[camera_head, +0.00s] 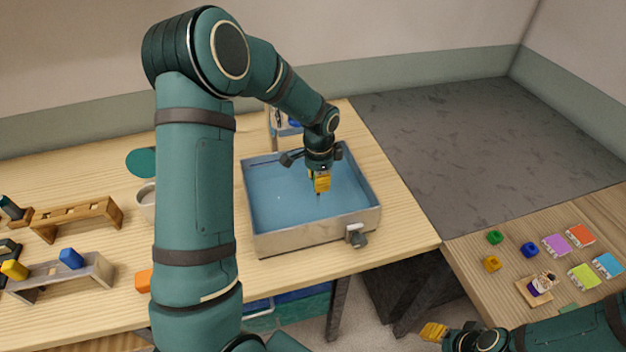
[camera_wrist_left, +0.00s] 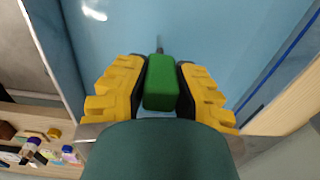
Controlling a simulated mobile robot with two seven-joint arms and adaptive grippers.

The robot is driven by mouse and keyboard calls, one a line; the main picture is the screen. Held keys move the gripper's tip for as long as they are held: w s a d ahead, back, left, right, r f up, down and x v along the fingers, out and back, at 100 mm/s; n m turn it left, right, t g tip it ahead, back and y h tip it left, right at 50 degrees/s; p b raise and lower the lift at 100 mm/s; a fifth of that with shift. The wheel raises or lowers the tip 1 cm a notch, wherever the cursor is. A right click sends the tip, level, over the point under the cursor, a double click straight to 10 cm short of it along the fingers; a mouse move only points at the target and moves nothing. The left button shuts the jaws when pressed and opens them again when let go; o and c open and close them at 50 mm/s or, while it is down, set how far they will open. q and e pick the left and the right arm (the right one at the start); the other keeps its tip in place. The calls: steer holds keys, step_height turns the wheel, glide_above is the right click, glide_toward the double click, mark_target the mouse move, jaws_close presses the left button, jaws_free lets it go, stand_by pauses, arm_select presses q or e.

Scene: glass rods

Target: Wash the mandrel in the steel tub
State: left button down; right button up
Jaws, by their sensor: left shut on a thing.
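The steel tub (camera_head: 305,237) stands on the wooden table in the head view, filled with blue water (camera_head: 285,195). My left gripper (camera_head: 321,184) points down over the middle of the tub. It is shut on the green handle of the mandrel (camera_wrist_left: 161,84), which sits between the yellow fingers in the left wrist view. A short dark stretch of rod shows past the handle; I cannot tell how deep it reaches into the water. My right gripper (camera_head: 433,331) is at the bottom right of the head view, away from the tub, its opening unclear.
A tap (camera_head: 356,236) sticks out of the tub's front wall. To the left are a wooden rack (camera_head: 78,215), a grey rack (camera_head: 88,275) with coloured-handled pieces, and a partly hidden cup (camera_head: 147,203). A right-hand table (camera_head: 470,262) bears coloured cards and small blocks.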

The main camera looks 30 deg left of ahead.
arm_select(q)
steer(key=shift+r+p, duration=3.9)
steer(key=shift+r, duration=1.65)
step_height(320, 180, up, 5)
steer(key=shift+p, duration=0.65)
